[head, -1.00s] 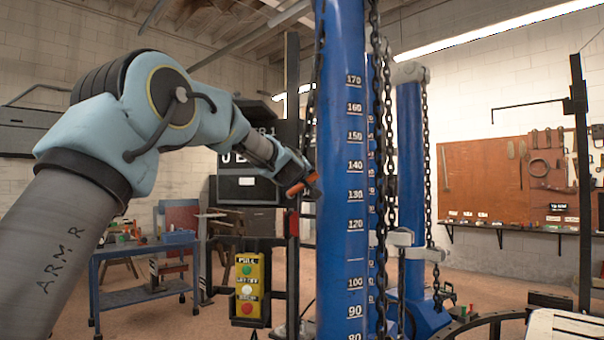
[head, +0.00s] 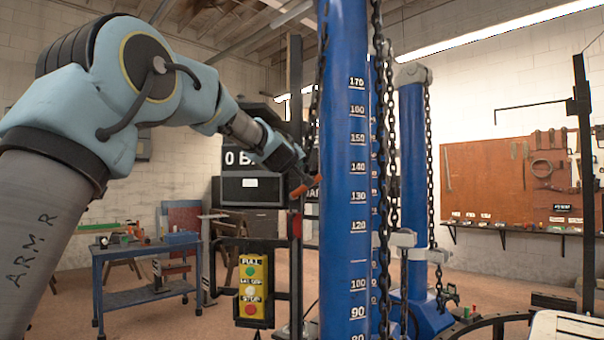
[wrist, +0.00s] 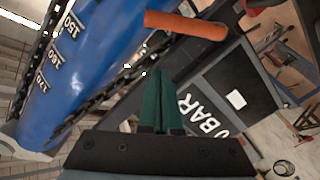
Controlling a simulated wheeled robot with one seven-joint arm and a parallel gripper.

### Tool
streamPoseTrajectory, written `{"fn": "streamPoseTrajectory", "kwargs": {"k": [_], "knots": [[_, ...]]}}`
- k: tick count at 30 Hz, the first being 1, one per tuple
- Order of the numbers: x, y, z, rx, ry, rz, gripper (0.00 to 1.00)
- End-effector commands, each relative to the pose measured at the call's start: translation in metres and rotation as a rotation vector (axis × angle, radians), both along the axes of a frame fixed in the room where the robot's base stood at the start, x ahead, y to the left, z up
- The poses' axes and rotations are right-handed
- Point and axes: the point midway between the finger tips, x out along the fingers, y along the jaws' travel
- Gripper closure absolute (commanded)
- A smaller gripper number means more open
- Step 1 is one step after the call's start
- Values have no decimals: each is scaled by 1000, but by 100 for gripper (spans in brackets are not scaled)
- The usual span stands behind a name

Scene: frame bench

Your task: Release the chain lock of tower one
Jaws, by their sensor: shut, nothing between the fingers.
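Tower one appears to be the blue column (head: 343,230) with a white height scale; it also shows at the upper left in the wrist view (wrist: 85,55). A dark chain (head: 313,100) hangs along its left side. An orange bar-shaped handle (head: 305,187), likely the chain lock's lever, sticks out slantwise beside the column; in the wrist view it crosses the top (wrist: 187,24). My gripper (wrist: 160,75) has its green fingers together and empty, with the tips below the orange handle and apart from it in the picture. In the head view my wrist hides part of the lock area.
A yellow button box (head: 253,288) hangs below on a dark post. A black display box (head: 248,178) reading "0 BAR" stands behind my wrist. More chains (head: 385,150) and a second blue column (head: 412,200) are to the right. A blue cart (head: 145,270) stands at left.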

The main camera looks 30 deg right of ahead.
Motion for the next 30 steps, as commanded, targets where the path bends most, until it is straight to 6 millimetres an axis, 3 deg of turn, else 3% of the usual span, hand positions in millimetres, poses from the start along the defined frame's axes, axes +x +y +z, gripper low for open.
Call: {"fn": "streamPoseTrajectory", "kwargs": {"k": [6,12,30], "knots": [[-30,29,-2,-1,-2,0,100],[-46,47,0,0,0,1,100],[-51,51,1,0,0,1,100]]}}
